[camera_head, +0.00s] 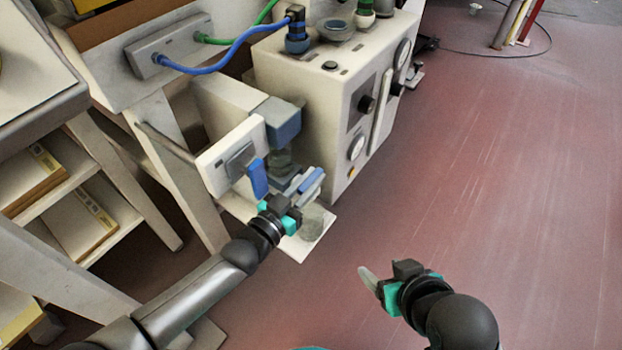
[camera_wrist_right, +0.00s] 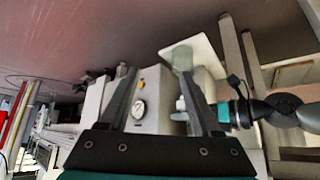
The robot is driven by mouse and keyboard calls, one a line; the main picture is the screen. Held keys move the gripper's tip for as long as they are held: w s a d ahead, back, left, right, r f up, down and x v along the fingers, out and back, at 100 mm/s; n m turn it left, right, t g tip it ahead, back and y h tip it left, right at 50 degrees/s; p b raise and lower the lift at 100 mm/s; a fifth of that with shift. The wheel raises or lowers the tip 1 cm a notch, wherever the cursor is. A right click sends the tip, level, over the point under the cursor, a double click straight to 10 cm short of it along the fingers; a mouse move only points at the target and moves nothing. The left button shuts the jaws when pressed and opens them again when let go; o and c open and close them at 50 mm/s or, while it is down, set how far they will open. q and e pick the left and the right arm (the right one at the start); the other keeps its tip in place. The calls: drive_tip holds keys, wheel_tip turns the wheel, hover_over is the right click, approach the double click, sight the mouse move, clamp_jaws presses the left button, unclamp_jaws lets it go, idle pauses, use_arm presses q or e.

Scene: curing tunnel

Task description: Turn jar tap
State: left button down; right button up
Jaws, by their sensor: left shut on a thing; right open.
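A small greyish clear jar (camera_head: 312,221) stands on a white shelf plate (camera_head: 318,243) below the grey and blue tap fitting (camera_head: 283,124) on the white machine. My left gripper (camera_head: 292,190) is at the tap below that fitting, shut on its blue handle (camera_head: 313,183). The fingers partly hide the contact. In the right wrist view the jar (camera_wrist_right: 183,58) and plate (camera_wrist_right: 205,50) show beyond the fingers, with my left gripper (camera_wrist_right: 222,112) beside them. My right gripper (camera_head: 370,280) is open and empty, apart from the machine; its spread fingers show in the wrist view (camera_wrist_right: 163,95).
The white machine (camera_head: 300,90) has knobs, gauges and blue and green hoses. A white panel with a blue lever (camera_head: 258,178) is left of the tap. A shelf rack (camera_head: 105,230) stands at the left. The red floor (camera_head: 480,190) at the right is clear.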

use_arm(q)
drive_tip(key=shift+f+m+b, duration=0.1)
drive_tip(key=shift+m+b, duration=0.2)
drive_tip(key=m+g+h+b, duration=0.2)
drive_tip(key=h, duration=0.1)
drive_tip(key=shift+g+b, duration=0.35)
drive_tip(key=shift+g, duration=0.05)
drive_tip(key=shift+a+m+g+h+b, duration=0.1)
drive_tip(key=shift+m+g+h+b, duration=0.3)
drive_tip(key=shift+g, duration=0.1)
drive_tip(key=shift+m+g+h+b, duration=0.3)
drive_tip(key=shift+m+g+h, duration=0.1)
drive_tip(key=shift+m+g, duration=0.2)
drive_tip(key=shift+m+g+h, duration=0.4)
drive_tip(key=shift+g, duration=0.3)
use_arm(e)
drive_tip(key=w+a+r+t+y, duration=0.2)
drive_tip(key=a+r+t+y, duration=0.1)
drive_tip(key=a+t, duration=0.5)
drive_tip(key=shift+m+t+y, duration=0.3)
drive_tip(key=shift+y, duration=0.4)
use_arm(q)
drive_tip(key=shift+m+g+h, duration=0.3)
drive_tip(key=shift+m+g, duration=0.2)
drive_tip(key=shift+g, duration=0.2)
use_arm(e)
drive_tip(key=shift+r, duration=0.2)
use_arm(q)
drive_tip(key=c, duration=0.8)
unclamp_jaws()
